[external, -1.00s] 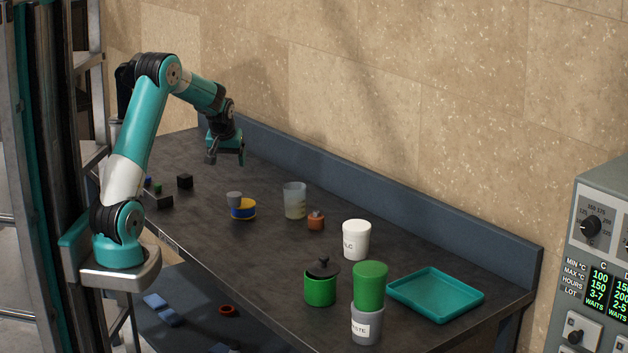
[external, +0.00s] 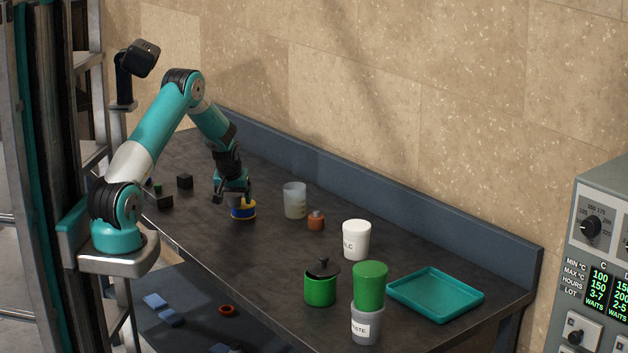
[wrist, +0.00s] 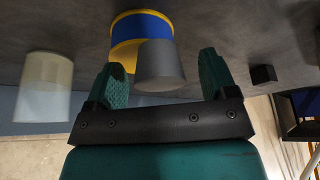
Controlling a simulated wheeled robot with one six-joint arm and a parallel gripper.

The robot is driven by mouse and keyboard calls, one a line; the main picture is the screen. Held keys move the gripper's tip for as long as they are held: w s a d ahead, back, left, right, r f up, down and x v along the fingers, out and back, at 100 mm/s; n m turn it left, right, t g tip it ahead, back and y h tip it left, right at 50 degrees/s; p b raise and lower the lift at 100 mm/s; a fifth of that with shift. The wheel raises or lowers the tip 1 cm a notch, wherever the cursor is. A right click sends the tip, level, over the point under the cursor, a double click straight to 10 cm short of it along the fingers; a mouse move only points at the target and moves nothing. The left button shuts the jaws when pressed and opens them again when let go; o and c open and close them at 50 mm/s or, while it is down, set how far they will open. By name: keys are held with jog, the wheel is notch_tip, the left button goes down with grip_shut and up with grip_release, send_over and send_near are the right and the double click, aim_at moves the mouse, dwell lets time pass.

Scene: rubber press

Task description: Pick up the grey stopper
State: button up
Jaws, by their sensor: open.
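The grey stopper (wrist: 159,63) shows in the wrist view between my two fingers, in front of a blue and yellow round tin (wrist: 143,27). My gripper (wrist: 165,80) is open, with a finger on each side of the stopper and a visible gap on the right. The left finger is close to the stopper; I cannot tell if they touch. In the external view my gripper (external: 232,197) is low over the tin (external: 243,210), and it hides the stopper there.
Black blocks (external: 185,181) lie to the left. A white cup (external: 357,240), green containers (external: 320,288) and a teal tray (external: 436,295) stand farther right.

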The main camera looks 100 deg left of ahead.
jog(key=c, duration=1)
jog(key=shift+c, duration=0.3)
notch_tip(320, 180, up, 18)
jog(key=b, duration=0.3)
jog(key=p, duration=0.3)
send_near(243, 203)
jog(key=x, duration=0.3)
jog(key=a+x, duration=0.1)
jog(key=x, duration=0.2)
jog(key=shift+a+f, duration=0.15)
jog(key=shift+a, duration=0.1)
